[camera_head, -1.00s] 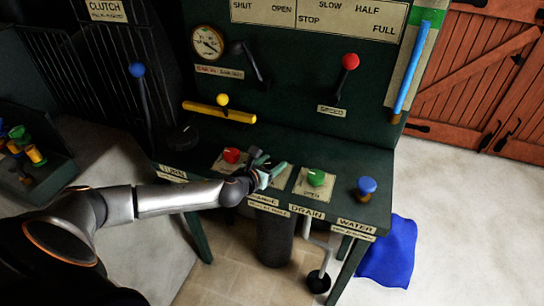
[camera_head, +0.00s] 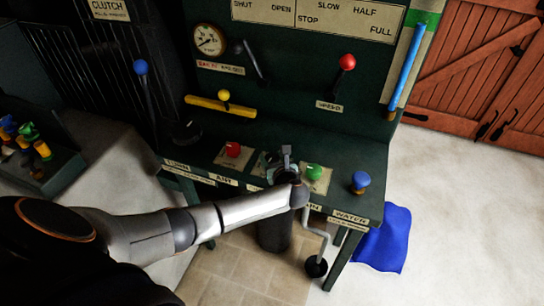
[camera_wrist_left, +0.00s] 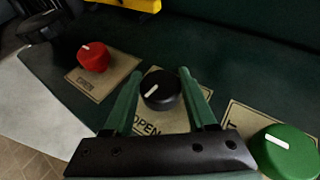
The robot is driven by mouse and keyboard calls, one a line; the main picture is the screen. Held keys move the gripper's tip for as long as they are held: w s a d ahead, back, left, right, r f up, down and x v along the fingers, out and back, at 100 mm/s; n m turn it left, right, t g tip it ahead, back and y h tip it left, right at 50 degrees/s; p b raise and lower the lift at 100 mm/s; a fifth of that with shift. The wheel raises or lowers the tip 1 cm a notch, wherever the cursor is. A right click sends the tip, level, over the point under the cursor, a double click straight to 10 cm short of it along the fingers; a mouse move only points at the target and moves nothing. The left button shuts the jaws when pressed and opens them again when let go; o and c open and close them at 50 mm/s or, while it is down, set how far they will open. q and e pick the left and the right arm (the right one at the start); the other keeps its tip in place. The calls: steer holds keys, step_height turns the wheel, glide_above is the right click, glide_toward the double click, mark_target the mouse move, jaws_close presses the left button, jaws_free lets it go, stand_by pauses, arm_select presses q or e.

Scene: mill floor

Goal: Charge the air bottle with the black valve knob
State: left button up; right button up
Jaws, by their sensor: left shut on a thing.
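The black valve knob (camera_wrist_left: 160,92) sits on a pale plate marked OPEN in the left wrist view. Its white pointer line aims toward the lower left there. A dark cylinder, apparently the air bottle (camera_head: 274,232), stands under the bench. A round gauge (camera_head: 208,40) is on the panel; its reading is too small to tell.
The red knob (camera_head: 233,149) is left of the gripper, the green knob (camera_head: 314,173) close on its right, the blue knob (camera_head: 360,181) farther right. A yellow bar (camera_head: 220,108) and a red-topped lever (camera_head: 346,64) are behind. A blue cloth (camera_head: 385,238) lies right of the bench.

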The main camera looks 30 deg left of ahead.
arm_select(q)
steer(key=shift+n+g+y, duration=0.3)
steer(key=shift+n+g, duration=0.1)
steer(key=o, duration=1.4)
steer(key=shift+c, duration=0.2)
steer(key=p+v, duration=0.1)
steer(key=v, duration=1.1)
steer(key=shift+s, duration=0.2)
steer(key=shift+d+r, duration=0.1)
steer(key=shift+d, duration=0.05)
